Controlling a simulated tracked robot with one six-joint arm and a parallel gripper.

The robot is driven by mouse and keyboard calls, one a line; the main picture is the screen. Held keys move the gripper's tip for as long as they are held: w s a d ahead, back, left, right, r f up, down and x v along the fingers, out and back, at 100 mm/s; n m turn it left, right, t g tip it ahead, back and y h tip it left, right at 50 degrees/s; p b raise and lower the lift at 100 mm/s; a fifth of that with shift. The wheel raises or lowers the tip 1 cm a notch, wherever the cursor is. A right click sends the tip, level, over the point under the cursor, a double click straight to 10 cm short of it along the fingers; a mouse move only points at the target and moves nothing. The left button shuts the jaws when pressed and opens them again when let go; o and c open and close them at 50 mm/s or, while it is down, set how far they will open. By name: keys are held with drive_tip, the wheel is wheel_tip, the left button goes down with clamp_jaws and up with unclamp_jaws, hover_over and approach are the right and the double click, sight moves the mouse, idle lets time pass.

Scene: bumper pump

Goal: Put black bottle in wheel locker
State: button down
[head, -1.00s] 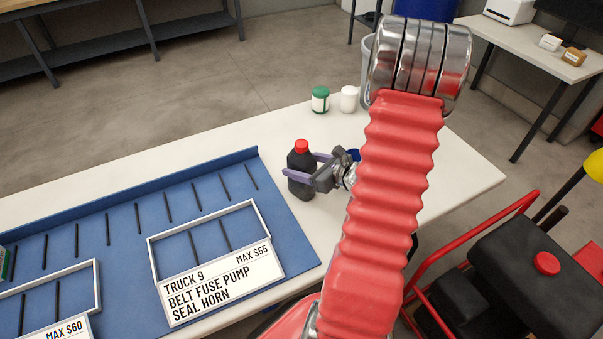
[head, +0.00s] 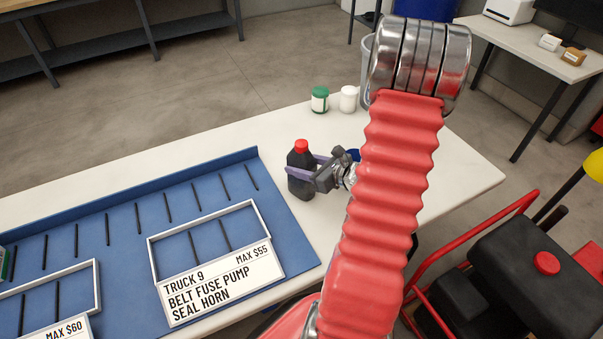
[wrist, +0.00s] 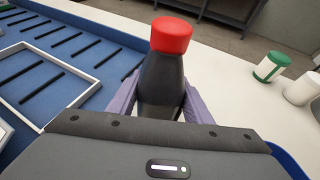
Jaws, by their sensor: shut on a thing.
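The black bottle (head: 300,178) with a red cap stands upright on the white table, beside the right end of the blue slotted tray. My gripper (head: 302,176) is shut on its body, with one finger on each side. In the wrist view the black bottle (wrist: 160,78) sits between my two purple-grey fingers (wrist: 159,100), its red cap above them. The bottle's lower part is hidden there by my gripper housing. No wheel locker can be made out in these frames.
The blue tray (head: 285,235) has black slots, white frames and a "TRUCK 9" label (head: 222,285). A green-and-white jar (head: 320,100) and a white jar (head: 349,99) stand behind the bottle. A red cart (head: 470,260) is at the right. The table's far middle is clear.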

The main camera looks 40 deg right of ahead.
sight(301, 142)
drive_tip(key=shift+r, duration=0.2)
drive_tip(key=shift+r, duration=4.85)
